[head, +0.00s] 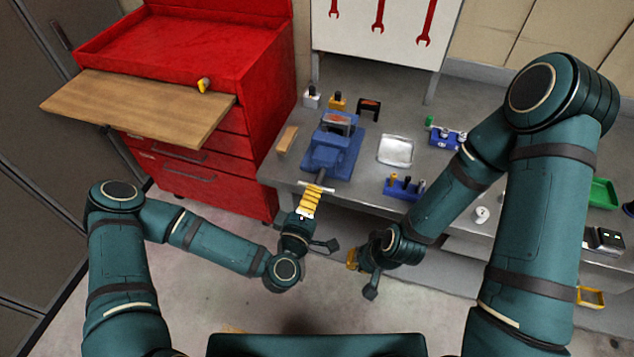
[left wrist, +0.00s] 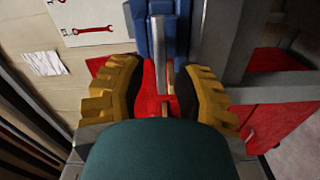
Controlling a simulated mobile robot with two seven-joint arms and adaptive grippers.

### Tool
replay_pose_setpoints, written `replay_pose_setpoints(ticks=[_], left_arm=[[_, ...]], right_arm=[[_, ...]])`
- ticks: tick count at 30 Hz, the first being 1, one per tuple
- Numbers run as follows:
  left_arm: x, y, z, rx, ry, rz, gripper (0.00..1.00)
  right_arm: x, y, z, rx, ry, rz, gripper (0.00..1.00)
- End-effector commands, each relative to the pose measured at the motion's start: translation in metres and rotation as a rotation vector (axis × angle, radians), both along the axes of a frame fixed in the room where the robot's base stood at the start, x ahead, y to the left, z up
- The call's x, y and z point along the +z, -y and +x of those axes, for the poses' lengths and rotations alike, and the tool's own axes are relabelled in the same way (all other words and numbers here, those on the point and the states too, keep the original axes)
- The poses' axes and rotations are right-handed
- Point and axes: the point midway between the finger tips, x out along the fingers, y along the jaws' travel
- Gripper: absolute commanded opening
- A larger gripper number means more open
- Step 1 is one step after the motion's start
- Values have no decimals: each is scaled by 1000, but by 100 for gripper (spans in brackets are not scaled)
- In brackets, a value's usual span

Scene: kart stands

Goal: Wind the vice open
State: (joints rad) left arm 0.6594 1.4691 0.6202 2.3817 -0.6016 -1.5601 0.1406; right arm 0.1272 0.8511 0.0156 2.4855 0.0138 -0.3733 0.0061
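The blue vice (head: 318,157) stands on the grey bench near its front edge, with a reddish-brown piece at its jaws. Its pale handle bar (head: 325,188) sticks out at the front, below the screw. My left gripper (head: 312,190) has its yellow fingers at this handle. In the left wrist view, the two fingers (left wrist: 160,80) stand apart with dark inner pads. A grey bar (left wrist: 158,40) runs down toward the gap between them, in front of blue vice parts. I cannot tell whether the pads touch it. My right gripper (head: 352,258) is in front of the bench, its fingers mostly hidden.
A red tool cabinet (head: 265,80) with a wooden board (head: 140,105) stands left of the bench. On the bench are a silver tray (head: 396,151), a blue holder (head: 403,189), another blue block (head: 445,137) and a wooden block (head: 287,140). A green bin (head: 604,193) is far right.

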Motion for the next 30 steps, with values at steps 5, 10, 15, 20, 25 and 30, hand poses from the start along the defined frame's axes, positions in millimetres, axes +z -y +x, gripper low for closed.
replay_pose_setpoints(ticks=[5, 10, 15, 20, 25, 30], left_arm=[[0, -10, -33, -1, -3, -1, 32], [-1, -17, -51, 0, -2, 1, 32], [0, -19, -57, 1, 1, 1, 32], [0, -19, -57, 1, 1, 1, 32], [0, -19, -57, 1, 1, 1, 32], [0, -18, -57, -2, -1, 2, 32]], right_arm=[[0, 0, 0, 0, 0, 0, 0], [0, 0, 0, 0, 0, 0, 0], [0, 0, 0, 0, 0, 0, 0], [0, 0, 0, 0, 0, 0, 0], [0, 0, 0, 0, 0, 0, 0], [0, 0, 0, 0, 0, 0, 0]])
